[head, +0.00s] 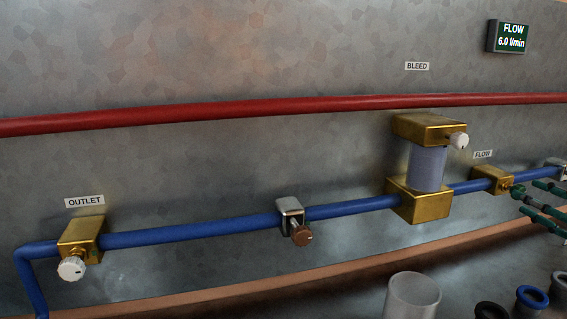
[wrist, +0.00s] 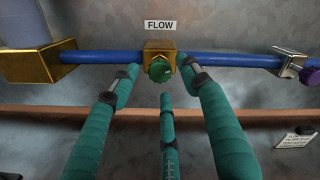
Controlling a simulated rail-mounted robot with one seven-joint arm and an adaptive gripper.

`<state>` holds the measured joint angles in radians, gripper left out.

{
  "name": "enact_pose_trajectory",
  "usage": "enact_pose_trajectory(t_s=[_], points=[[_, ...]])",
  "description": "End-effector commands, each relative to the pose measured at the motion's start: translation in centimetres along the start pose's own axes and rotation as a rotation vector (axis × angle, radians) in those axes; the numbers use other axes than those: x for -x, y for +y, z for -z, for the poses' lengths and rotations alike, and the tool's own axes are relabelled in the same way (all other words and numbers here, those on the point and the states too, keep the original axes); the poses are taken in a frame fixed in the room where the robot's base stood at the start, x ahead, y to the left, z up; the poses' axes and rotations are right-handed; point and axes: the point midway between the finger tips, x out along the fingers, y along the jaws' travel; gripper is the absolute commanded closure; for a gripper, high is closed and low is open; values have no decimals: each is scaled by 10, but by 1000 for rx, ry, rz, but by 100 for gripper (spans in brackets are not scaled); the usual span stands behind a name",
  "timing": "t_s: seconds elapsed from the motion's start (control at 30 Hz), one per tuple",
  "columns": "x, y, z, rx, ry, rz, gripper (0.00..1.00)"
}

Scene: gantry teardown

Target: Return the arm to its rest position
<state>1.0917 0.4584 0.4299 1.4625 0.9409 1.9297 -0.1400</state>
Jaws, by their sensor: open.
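My gripper (wrist: 157,80) has teal fingers, which stand spread open with nothing held between them. In the wrist view they point at the green knob (wrist: 160,70) of the brass FLOW valve (wrist: 158,46), with a fingertip on either side of it and one below. I cannot tell whether any finger touches the knob. In the head view my gripper (head: 540,208) is at the right edge, its fingertips close to the FLOW valve (head: 492,181). The rest of my arm is out of view.
A red pipe (head: 250,111) runs above. The display (head: 509,37) reads 6.0 l/min. A clear cup (head: 411,297) stands below.

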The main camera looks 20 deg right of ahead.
Motion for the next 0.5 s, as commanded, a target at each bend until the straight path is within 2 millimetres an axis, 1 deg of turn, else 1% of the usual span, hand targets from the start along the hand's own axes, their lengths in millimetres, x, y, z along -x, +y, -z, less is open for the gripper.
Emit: enact_pose_trajectory(t_s=[0.03,0.37,0.4,0.5], points=[[13,-1,1,-1,4,4,54],[85,-1,0,-1,3,5,54],[67,2,-2,2,-6,-6,54],[44,1,-2,2,-4,-4,54]])
